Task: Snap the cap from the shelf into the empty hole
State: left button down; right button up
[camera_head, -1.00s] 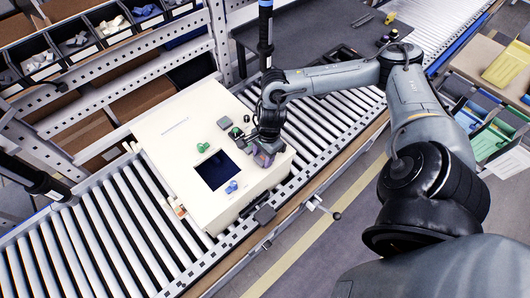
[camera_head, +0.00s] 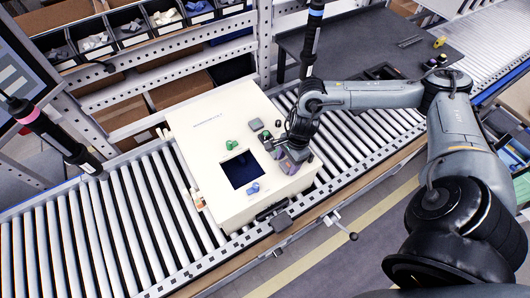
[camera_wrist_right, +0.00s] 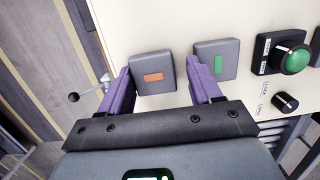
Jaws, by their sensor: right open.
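A cream control box (camera_head: 205,125) stands on the roller conveyor. In the right wrist view, a grey square cap with an orange mark (camera_wrist_right: 153,73) sits on its face, and a grey square cap with a green mark (camera_wrist_right: 217,60) sits beside it. My right gripper (camera_head: 288,160) is over the box's right end. In the wrist view its purple fingers (camera_wrist_right: 163,88) are apart, on either side of the orange-marked cap; I cannot tell whether they touch it. No empty hole can be made out; the gripper hides part of the panel. My left gripper is not in view.
A shelf rack (camera_head: 110,62) with bins of small grey and blue parts (camera_head: 165,17) stands behind the conveyor. The box also carries a dark square screen (camera_head: 243,170), a green part (camera_head: 232,145) and a blue part (camera_head: 253,188).

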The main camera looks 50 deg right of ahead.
jog(key=shift+s+f, duration=0.2)
jog(key=shift+f, duration=0.35)
jog(key=shift+s+f, duration=0.2)
jog(key=shift+f, duration=0.3)
jog(key=r+p, duration=0.1)
jog(key=p, duration=0.1)
jog(key=r+p, duration=0.1)
jog(key=p, duration=0.1)
jog(key=r+p, duration=0.1)
jog(key=r, duration=0.1)
jog(key=shift+a+p, duration=0.35)
jog(key=shift+p, duration=0.05)
notch_tip(320, 180, up, 3)
jog(key=shift+w+r+p, duration=0.15)
jog(key=shift+r+p, duration=0.05)
jog(key=shift+p, duration=0.7)
jog(key=w+a+r+m, duration=0.2)
jog(key=w+a+r, duration=0.1)
jog(key=w+a, duration=0.6)
jog(key=w+a+r+m, duration=0.2)
jog(key=w+a+r, duration=0.2)
jog(key=w+a, duration=0.5)
jog(key=shift+a+b, duration=0.45)
jog(key=shift+a, duration=1.05)
jog(key=shift+r, duration=0.1)
